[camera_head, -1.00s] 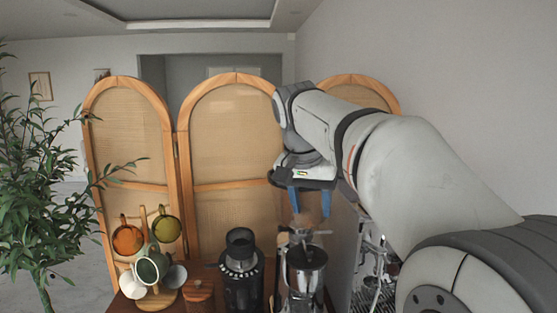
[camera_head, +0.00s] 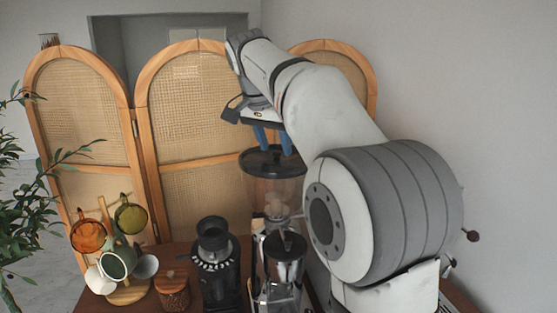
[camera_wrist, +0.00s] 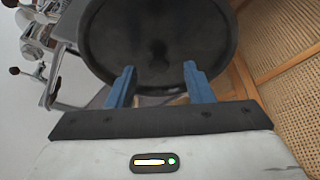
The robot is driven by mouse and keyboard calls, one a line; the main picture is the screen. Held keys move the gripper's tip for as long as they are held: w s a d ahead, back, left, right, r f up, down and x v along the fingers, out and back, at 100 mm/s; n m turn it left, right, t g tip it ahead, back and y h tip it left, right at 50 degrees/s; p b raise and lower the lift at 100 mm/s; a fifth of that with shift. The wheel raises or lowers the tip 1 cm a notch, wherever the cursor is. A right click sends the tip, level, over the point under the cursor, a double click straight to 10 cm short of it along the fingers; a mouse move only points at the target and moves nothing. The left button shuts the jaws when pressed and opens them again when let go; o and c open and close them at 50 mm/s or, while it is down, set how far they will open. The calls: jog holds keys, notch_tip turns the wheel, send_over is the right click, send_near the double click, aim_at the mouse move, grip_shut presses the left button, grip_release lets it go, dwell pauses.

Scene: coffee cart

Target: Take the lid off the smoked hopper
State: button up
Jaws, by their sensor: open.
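Contact with the lid cannot be told.
A wooden canister (camera_head: 173,291) and a mug tree (camera_head: 128,290) with several mugs are at left. A cane folding screen (camera_head: 190,130) stands close behind.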

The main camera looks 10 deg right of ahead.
jog(key=shift+w+d+f, duration=0.1)
jog(key=shift+d+f, duration=0.05)
jog(key=shift+f, duration=0.55)
jog(key=shift+c, duration=0.4)
grip_shut()
jog(key=shift+r, duration=0.1)
